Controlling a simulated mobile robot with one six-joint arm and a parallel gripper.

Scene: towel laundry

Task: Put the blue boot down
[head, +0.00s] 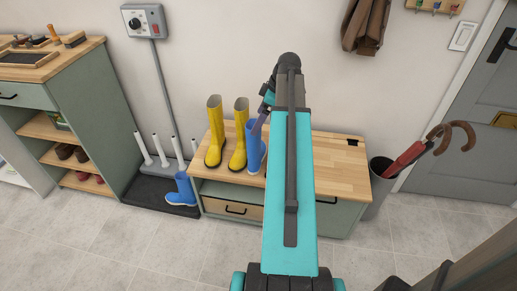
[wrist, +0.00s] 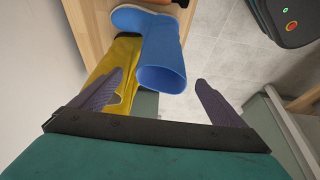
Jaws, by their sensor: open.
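One blue boot (head: 255,150) stands upright on the wooden bench top (head: 335,160), just right of a pair of yellow boots, partly hidden by my arm. In the wrist view the blue boot (wrist: 163,45) has its open top towards me, with its toe on the wood. My gripper (head: 263,115) is at the boot's top. Its fingers (wrist: 161,82) are spread wide, one to each side of the boot's top, with a clear gap on the right. A second blue boot (head: 182,188) stands on the dark mat (head: 150,191) of the boot rack.
The yellow boots (head: 214,135) (head: 238,138) stand close left of the blue boot; one (wrist: 122,55) nearly touches my left finger. White rack pegs (head: 160,150) rise at the left. An umbrella bin (head: 378,190) stands right of the bench. The bench's right part is clear.

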